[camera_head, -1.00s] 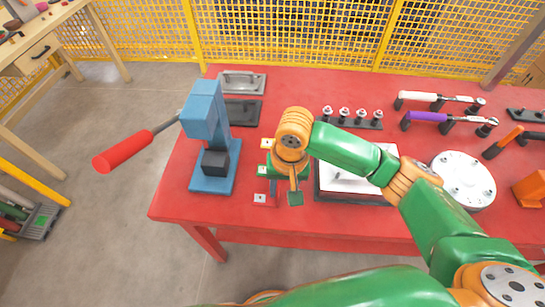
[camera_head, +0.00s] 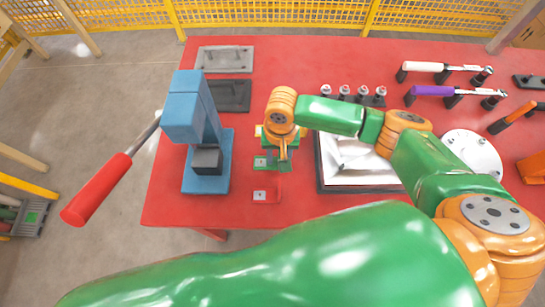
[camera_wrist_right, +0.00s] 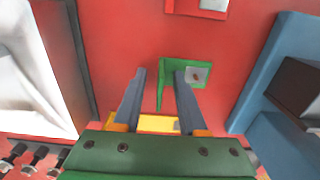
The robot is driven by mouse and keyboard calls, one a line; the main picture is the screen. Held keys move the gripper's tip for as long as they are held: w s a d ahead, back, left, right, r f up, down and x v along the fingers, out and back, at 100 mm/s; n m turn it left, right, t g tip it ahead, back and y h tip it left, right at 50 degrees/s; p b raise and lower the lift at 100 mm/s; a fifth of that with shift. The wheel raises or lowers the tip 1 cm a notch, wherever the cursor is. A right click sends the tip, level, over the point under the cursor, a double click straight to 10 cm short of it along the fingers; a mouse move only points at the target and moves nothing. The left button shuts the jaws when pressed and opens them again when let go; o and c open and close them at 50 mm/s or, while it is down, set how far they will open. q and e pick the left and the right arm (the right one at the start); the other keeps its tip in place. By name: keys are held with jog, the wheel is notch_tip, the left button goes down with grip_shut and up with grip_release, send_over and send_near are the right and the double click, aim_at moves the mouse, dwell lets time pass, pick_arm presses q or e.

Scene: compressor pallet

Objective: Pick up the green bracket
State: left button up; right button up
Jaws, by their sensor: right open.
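The green bracket (camera_head: 261,162) lies on the red table between a yellow bracket and a red bracket (camera_head: 267,196). In the right wrist view the green bracket (camera_wrist_right: 178,66) shows a flat plate with a pale square pad and a thin upright flange. My right gripper (camera_head: 284,150) is open at the green bracket, and partly hides it in the head view. In the right wrist view its two fingers (camera_wrist_right: 160,74) stand on either side of the flange, with the right finger overlapping the plate. I cannot tell whether they touch it. My left gripper is not in view.
A blue press (camera_head: 186,120) with a red-handled lever stands left of the brackets. A silver-topped tray (camera_head: 350,160) lies to the right. The yellow bracket (camera_wrist_right: 158,124) is close behind the fingers. Dark posts (camera_head: 352,97) stand behind the tray. Table between press and brackets is bare.

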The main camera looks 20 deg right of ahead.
jog(key=shift+s+r, duration=0.1)
jog(key=shift+s, duration=0.05)
grip_shut()
